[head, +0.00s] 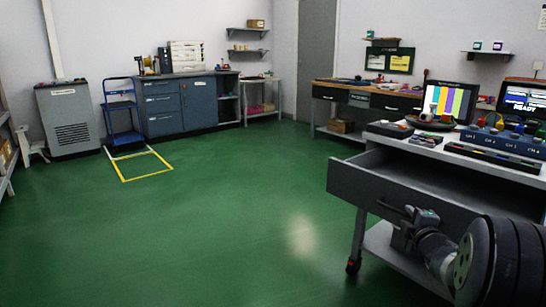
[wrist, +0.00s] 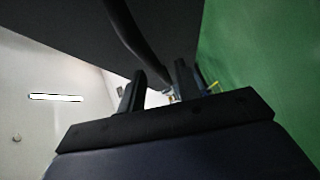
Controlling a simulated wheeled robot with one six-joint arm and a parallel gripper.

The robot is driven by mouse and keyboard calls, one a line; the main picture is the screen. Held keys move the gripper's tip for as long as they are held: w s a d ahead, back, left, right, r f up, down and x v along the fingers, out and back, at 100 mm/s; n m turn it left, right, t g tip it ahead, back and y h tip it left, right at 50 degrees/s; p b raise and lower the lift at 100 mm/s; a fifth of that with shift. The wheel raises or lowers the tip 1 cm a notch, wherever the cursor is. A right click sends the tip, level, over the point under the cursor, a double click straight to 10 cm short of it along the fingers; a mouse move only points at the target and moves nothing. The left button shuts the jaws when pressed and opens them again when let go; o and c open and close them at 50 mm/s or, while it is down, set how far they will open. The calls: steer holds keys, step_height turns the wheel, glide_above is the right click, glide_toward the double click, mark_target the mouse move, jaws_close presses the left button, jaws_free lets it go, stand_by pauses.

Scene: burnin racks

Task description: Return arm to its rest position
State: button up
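My gripper (head: 418,216) is in front of the open grey drawer (head: 368,195) of the cart at the right of the head view, close to the drawer's dark handle (head: 393,208). In the wrist view the two black fingers of my gripper (wrist: 160,76) stand apart, with a gap between them. The curved dark handle (wrist: 124,30) runs down toward this gap. I cannot tell whether a finger touches it. My arm comes in from the lower right of the head view.
The cart's top (head: 405,142) carries a colour-bar monitor (head: 450,101), a blue channel box (head: 505,141) and trays. A workbench (head: 365,98) stands behind it. A blue hand truck (head: 122,112) and cabinets (head: 176,105) line the back wall. Green floor (head: 220,220) is clear left of the cart.

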steer(key=shift+w+d+f, duration=0.1)
steer(key=shift+w, duration=0.6)
steer(key=shift+w+d+f, duration=0.1)
steer(key=shift+w, duration=0.6)
steer(key=shift+d, duration=0.1)
